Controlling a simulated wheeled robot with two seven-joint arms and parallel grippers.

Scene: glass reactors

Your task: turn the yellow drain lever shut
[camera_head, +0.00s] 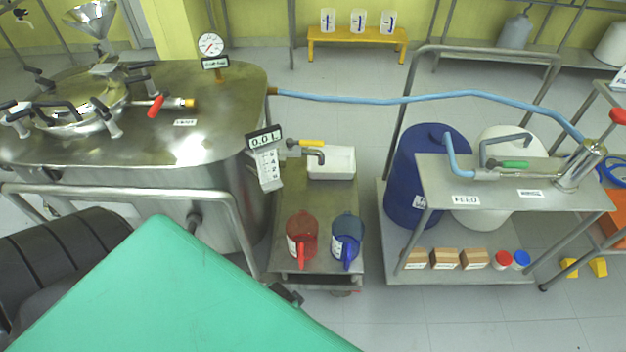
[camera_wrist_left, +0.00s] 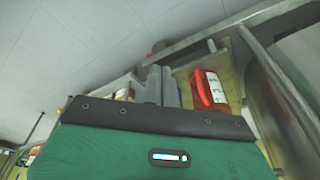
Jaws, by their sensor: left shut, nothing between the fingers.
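The yellow drain lever (camera_head: 311,143) sits on top of the drain pipe (camera_head: 314,154) at the right side of the steel tank (camera_head: 180,90). It lies roughly level, along the pipe, pointing right in the head view. My left gripper (camera_wrist_left: 160,83) shows in the wrist view with its grey fingers together and nothing between them. In the head view my green arm cover hides most of it. The gripper is low near the trolley's front edge, well apart from the lever. The lever is not recognisable in the wrist view. My right gripper is not in view.
A white tub (camera_head: 335,163) stands by the spout on a trolley (camera_head: 327,195). A red jug (camera_head: 301,236), also in the wrist view (camera_wrist_left: 208,90), and a blue jug (camera_head: 347,239) stand in front. A grey rail (camera_head: 120,192) borders the tank. A blue hose (camera_head: 400,99) crosses behind.

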